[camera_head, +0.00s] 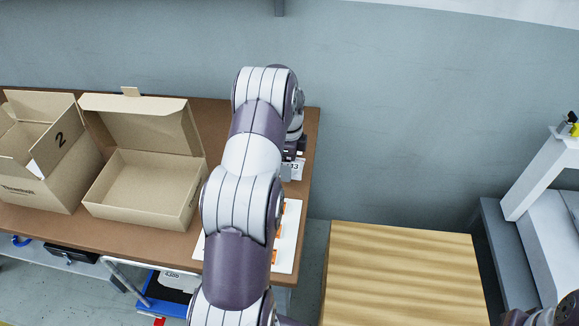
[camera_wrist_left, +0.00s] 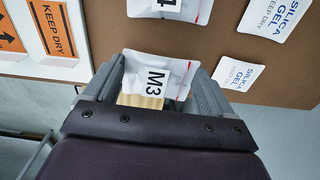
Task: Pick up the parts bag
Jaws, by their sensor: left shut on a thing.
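The parts bag (camera_wrist_left: 158,76), a small white pouch marked M3, is between the two fingers of my left gripper (camera_wrist_left: 160,92) in the left wrist view. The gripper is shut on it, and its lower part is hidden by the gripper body. In the head view my left arm hides most of the gripper (camera_head: 293,150) at the table's right end. A white label (camera_head: 291,169) shows just below it. My right gripper is not in view.
Another pouch (camera_wrist_left: 170,8), its marking cut off, and silica gel packets (camera_wrist_left: 238,73) lie on the brown table (camera_wrist_left: 110,30). Orange labels (camera_wrist_left: 52,28) lie on a white sheet. An open carton (camera_head: 145,185) and a box marked 2 (camera_head: 50,175) stand left. A wooden surface (camera_head: 400,275) is right.

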